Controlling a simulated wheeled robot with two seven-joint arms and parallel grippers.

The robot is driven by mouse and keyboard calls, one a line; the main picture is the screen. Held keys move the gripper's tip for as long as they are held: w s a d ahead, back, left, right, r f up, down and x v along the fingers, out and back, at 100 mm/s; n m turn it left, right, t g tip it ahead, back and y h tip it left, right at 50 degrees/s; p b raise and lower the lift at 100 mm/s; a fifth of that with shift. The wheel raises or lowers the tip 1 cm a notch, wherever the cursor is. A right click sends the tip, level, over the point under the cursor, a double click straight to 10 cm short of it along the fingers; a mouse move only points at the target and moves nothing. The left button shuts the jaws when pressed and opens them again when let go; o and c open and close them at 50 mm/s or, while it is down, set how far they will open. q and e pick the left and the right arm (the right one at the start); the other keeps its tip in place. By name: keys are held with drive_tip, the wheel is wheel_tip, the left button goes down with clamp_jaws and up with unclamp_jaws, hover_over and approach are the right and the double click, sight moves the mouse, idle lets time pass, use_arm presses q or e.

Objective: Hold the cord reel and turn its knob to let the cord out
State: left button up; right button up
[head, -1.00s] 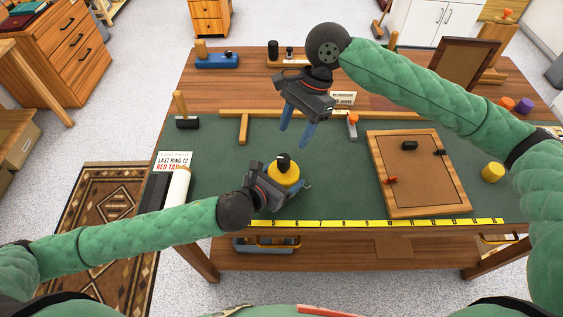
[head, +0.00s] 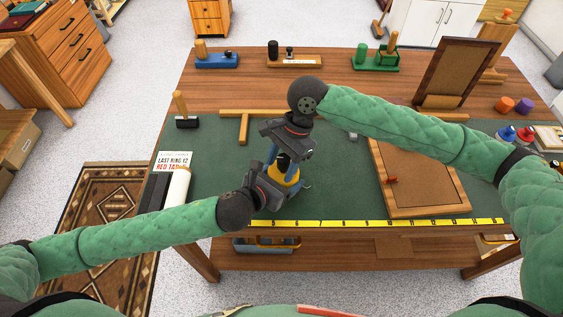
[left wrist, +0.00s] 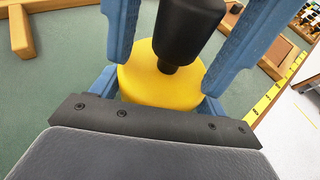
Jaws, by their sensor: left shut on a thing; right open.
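The cord reel (head: 289,178) is a yellow drum near the front edge of the green mat. It shows larger in the left wrist view (left wrist: 152,82), with its black knob (left wrist: 188,28) standing on top. My left gripper (head: 281,181) is shut on the drum from the front left; its blue fingers show low on both sides of the drum in the left wrist view. My right gripper (head: 284,164) is above the reel, pointing down, open. Its blue fingers stand on both sides of the knob, apart from it. The knob is mostly hidden in the head view.
A framed board (head: 418,178) lies right of the reel, and a yellow ruler strip (head: 375,223) runs along the front edge. A wooden T-shaped piece (head: 244,124) lies behind left. A dark frame (head: 458,72) stands at the back right. The mat left of the reel is mostly clear.

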drive_tip(key=c, duration=1)
drive_tip(key=shift+n, duration=0.3)
drive_tip(key=n+g+h, duration=0.1)
drive_tip(key=n, duration=0.2)
drive_tip(key=shift+d, duration=0.1)
drive_tip(key=n+h, duration=0.1)
drive_tip(key=n, duration=0.1)
drive_tip(key=n+h, duration=0.1)
drive_tip(key=n, duration=0.2)
drive_tip(key=shift+s+d+g, duration=0.1)
drive_tip(key=shift+d+g, duration=0.05)
drive_tip(key=shift+g, duration=0.15)
drive_tip(key=n, duration=0.2)
drive_tip(key=n+h, duration=0.1)
drive_tip(key=n, duration=0.1)
drive_tip(key=shift+d+h, duration=0.1)
drive_tip(key=shift+h, duration=0.2)
drive_tip(key=shift+d+n+t+h, duration=0.1)
drive_tip(key=shift+n+t+h, duration=0.2)
drive_tip(key=shift+n, duration=0.75)
drive_tip(key=shift+d+n+t+h, duration=0.1)
drive_tip(key=shift+n+h, duration=0.3)
drive_tip(key=shift+n, duration=0.65)
